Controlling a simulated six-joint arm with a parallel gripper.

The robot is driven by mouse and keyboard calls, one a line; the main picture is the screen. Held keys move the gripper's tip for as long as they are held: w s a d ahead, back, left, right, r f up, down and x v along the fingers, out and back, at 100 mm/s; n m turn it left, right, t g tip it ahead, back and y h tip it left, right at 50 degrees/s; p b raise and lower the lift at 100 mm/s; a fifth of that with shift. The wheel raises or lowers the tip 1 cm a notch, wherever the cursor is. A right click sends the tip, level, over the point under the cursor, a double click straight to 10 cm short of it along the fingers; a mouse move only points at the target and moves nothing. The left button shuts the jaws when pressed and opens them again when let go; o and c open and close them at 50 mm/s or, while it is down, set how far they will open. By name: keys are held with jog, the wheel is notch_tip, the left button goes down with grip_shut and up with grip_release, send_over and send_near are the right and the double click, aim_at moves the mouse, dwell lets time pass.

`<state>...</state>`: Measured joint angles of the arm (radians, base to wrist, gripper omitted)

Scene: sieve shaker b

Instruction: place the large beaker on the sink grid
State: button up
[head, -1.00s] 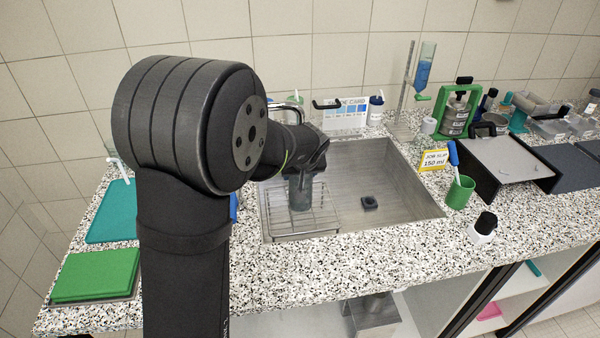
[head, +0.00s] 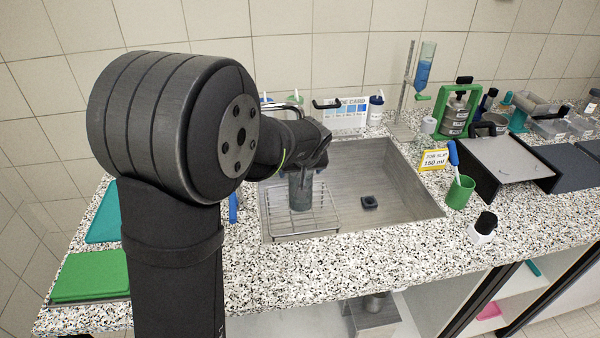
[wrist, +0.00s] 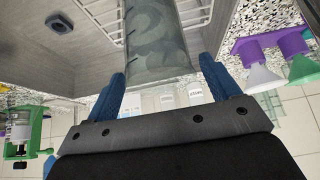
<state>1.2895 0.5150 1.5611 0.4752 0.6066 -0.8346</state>
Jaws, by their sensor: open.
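The large beaker (head: 300,192), clear and grey-tinted, stands upright on the wire sink grid (head: 325,222) in the left part of the sink. In the wrist view the beaker (wrist: 155,35) shows with markings on its wall, and grid wires (wrist: 195,14) lie behind it. My gripper (wrist: 162,72) is open, its two blue fingers on either side of the beaker's rim end with gaps visible. In the head view my wrist hides the fingertips and part of the beaker's top.
The sink (head: 395,185) has a dark drain (head: 369,202) and bare floor right of the grid. A faucet (head: 290,104) and a chart card (head: 345,114) stand behind.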

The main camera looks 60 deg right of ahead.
jog(key=v, duration=0.9)
jog(key=shift+a+r, duration=0.2)
jog(key=shift+r, duration=0.1)
jog(key=shift+s, duration=0.15)
jog(key=x, duration=1)
jog(key=shift+f, duration=0.3)
jog(key=shift+s, duration=0.1)
